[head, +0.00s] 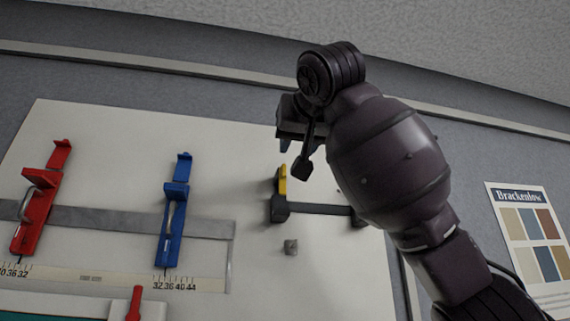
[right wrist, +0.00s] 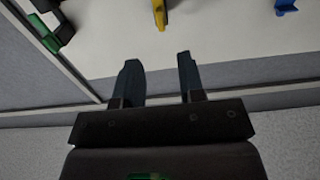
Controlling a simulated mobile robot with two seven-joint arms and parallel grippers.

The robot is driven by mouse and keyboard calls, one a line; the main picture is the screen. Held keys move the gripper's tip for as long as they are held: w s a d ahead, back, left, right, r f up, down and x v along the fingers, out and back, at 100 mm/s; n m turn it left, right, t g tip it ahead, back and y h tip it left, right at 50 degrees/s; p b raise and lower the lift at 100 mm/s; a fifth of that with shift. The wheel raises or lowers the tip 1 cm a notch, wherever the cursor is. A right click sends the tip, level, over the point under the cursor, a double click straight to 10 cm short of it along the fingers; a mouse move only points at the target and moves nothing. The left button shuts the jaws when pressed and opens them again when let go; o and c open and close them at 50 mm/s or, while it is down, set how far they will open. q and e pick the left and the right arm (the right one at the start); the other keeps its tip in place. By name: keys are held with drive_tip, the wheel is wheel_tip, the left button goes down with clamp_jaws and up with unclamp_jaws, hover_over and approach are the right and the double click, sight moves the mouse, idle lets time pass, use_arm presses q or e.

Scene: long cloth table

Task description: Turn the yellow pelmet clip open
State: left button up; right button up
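The yellow pelmet clip (head: 283,180) is a narrow upright piece at the left end of a dark bracket (head: 318,209) on the pale board. In the right wrist view the yellow clip (right wrist: 160,14) shows at the top edge, beyond the fingertips and roughly in line with the gap between them. My right gripper (head: 294,157) is just above the clip in the head view. Its two fingers (right wrist: 160,68) are apart with nothing between them, and they do not appear to touch the clip. My left gripper is not in view.
A red clip (head: 38,205) and a blue clip (head: 174,215) sit on a grey strip to the left. A colour sample card (head: 533,240) hangs at the right. A green and black part (right wrist: 45,28) shows in the right wrist view.

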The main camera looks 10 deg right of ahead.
sight(285, 168)
drive_tip(key=w+p, duration=0.2)
drive_tip(key=w, duration=0.6)
drive_tip(key=shift+w+p, duration=0.15)
drive_tip(key=shift+p, duration=0.15)
drive_tip(key=shift+w, duration=0.5)
drive_tip(key=shift+c, duration=0.3)
clamp_jaws()
